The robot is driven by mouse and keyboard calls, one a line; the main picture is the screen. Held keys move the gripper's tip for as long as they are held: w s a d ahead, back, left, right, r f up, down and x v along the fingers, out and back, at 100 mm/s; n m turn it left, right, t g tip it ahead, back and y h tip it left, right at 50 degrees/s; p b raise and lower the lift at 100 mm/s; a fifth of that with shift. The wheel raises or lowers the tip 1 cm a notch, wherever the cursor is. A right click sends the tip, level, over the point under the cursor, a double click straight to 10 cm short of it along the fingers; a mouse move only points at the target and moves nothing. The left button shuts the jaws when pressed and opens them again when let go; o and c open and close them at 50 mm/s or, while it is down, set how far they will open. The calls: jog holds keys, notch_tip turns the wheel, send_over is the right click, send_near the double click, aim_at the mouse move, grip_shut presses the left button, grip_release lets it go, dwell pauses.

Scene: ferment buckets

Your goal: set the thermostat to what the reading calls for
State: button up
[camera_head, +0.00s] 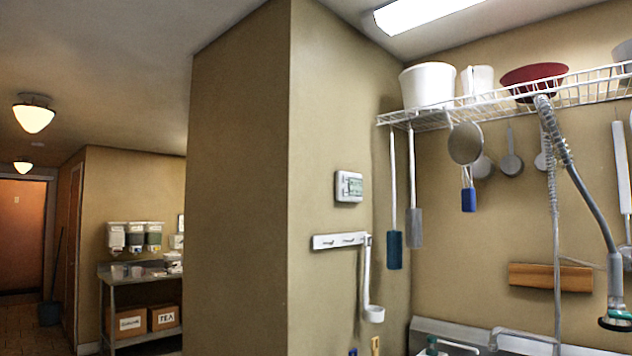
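No separate reading on a bucket or gauge can be made out. My gripper does not show in this view.
A white hook rail (341,241) with a hanging ladle (373,313) is below the thermostat. A wire shelf (470,112) with hanging brushes and pans juts out at the right, above a sink with a sprayer hose (590,200). At left, a corridor holds a metal table (140,274).

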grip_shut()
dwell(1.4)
